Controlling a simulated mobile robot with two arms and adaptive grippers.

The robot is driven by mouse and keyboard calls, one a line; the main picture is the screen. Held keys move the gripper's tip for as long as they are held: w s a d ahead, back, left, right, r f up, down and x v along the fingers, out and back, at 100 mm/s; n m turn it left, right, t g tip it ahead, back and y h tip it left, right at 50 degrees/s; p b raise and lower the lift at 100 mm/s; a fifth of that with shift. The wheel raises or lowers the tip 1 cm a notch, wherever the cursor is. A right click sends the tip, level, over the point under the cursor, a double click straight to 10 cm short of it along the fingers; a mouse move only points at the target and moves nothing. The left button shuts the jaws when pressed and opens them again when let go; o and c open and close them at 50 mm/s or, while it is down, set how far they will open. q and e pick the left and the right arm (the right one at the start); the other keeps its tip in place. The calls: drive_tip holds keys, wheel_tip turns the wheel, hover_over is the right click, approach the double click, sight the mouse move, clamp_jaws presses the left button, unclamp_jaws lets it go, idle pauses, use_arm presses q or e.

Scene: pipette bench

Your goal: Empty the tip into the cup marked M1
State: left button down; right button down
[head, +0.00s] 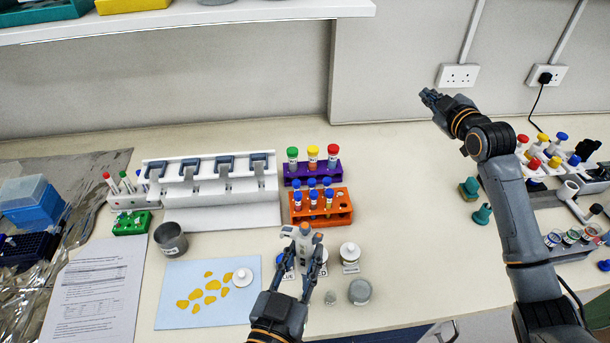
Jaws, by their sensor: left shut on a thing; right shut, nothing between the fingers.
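My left gripper (297,275) is shut on a pale grey, upright pipette (301,240) over the front middle of the bench. The pipette's lower end and tip are hidden behind the gripper and pipette body. Small labelled pots stand around and behind it, one marked RED (322,256) and one with a white knob (350,252). A grey cup (171,240) with an unreadable label stands to the left, and a grey round pot (360,291) to the right. I cannot read M1 on any of them. My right gripper (433,98) is shut and empty, raised near the wall.
A pipette stand (215,215) and purple (325,168) and orange (341,217) tube racks stand behind. A blue sheet (185,315) with yellow pieces lies front left. A small clear item (330,298) sits near the gripper. The bench is clear right of the orange rack.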

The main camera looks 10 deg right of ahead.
drive_tip(key=a+r+n+g+y, duration=0.1)
drive_tip(key=a+r+n+y, duration=0.2)
drive_tip(key=a, duration=0.7)
drive_tip(key=a+r+n+g+y, duration=0.25)
drive_tip(key=a+r, duration=0.25)
drive_tip(key=a, duration=0.5)
drive_tip(key=s+a+r+n+g+y, duration=0.35)
drive_tip(key=s+a, duration=0.45)
drive_tip(key=a, duration=0.4)
drive_tip(key=s+a+n+g, duration=0.2)
drive_tip(key=s+a, duration=0.1)
drive_tip(key=n+g+h, duration=0.6)
drive_tip(key=g+h, duration=0.1)
drive_tip(key=h, duration=0.2)
hover_over(305, 225)
drive_tip(key=f, duration=0.4)
drive_tip(key=shift+w+a, duration=0.1)
drive_tip(key=shift+a, duration=0.2)
drive_tip(key=shift+s+d+f+h, duration=0.2)
drive_tip(key=shift+d+h, duration=0.1)
drive_tip(key=shift+h, duration=0.1)
drive_tip(key=shift+f, duration=3.05)
